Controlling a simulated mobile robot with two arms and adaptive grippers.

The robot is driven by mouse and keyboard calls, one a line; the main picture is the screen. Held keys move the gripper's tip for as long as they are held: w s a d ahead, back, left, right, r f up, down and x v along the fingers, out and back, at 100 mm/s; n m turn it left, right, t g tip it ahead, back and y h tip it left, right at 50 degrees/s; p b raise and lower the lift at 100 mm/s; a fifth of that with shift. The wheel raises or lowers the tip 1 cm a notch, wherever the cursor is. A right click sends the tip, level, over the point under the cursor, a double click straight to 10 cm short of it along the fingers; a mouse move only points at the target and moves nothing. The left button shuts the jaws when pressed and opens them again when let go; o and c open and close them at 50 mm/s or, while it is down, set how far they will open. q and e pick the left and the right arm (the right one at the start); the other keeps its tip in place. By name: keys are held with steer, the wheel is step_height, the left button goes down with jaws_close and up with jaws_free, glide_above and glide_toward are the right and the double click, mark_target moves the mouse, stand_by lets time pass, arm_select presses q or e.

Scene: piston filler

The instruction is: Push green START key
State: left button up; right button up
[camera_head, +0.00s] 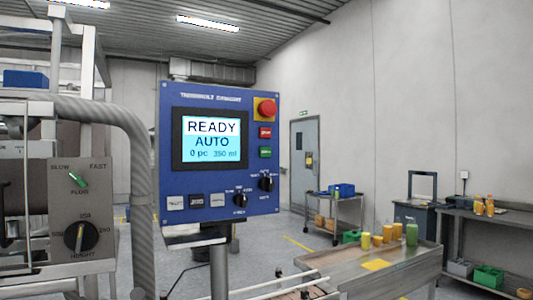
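The panel's screen (210,140) reads READY, AUTO, 0 pc, 350 ml. Neither of my grippers shows in the head view, and nothing covers the green key.
A grey box with a dial (80,237) and a thick hose (138,170) stand at left. A conveyor (290,289) runs below, and bottles (412,234) stand on a table at right.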

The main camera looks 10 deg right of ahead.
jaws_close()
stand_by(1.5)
